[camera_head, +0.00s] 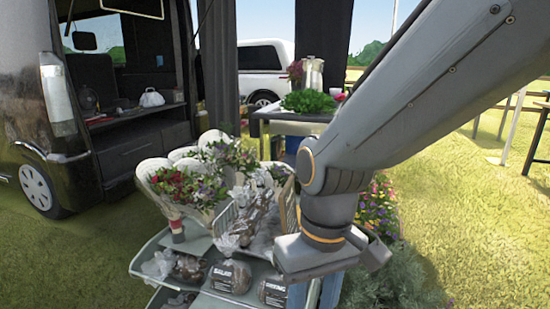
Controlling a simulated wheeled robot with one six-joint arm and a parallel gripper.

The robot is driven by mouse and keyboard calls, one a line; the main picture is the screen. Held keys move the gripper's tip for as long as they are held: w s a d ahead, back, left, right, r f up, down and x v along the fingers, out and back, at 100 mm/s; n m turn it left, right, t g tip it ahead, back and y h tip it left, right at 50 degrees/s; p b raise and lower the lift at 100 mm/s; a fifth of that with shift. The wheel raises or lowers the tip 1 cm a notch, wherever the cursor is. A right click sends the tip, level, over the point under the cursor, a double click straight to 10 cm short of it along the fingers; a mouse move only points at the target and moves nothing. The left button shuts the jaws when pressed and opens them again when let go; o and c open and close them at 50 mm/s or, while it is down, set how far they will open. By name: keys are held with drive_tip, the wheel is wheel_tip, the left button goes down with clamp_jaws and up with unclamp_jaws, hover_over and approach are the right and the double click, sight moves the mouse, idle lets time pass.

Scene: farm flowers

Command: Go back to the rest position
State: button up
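My arm comes in from the upper right and bends down at its elbow-like joint. Its end, with my gripper (318,262), hangs over the right side of a grey tiered stand (140,262). The fingers do not show, so whether they are open or shut is hidden. I see nothing held at the arm's end. Wrapped flower bouquets (188,190) stand at the back left of the stand. Bags with dark contents (230,276) lie at its front, left of and below my gripper.
A black van (60,120) with an open side stands at the left. A table (290,117) with a plant and a metal pot is behind my arm. Colourful flowers (378,205) grow right of my gripper. A white vehicle (262,65) is farther back. Open grass lies at the right.

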drive_tip(key=d+r+m+p, duration=0.2)
drive_tip(key=d+r+p, duration=0.4)
drive_tip(key=p, duration=0.5)
drive_tip(key=s+d+r+m+p, duration=0.1)
drive_tip(key=d+r+m+p, duration=0.1)
drive_tip(key=d+r+p, duration=0.5)
wheel_tip(320, 180, up, 4)
drive_tip(key=p, duration=0.5)
drive_tip(key=shift+s+d+t+h, duration=0.25)
drive_tip(key=shift+s+t+h, duration=0.05)
drive_tip(key=shift+h, duration=0.1)
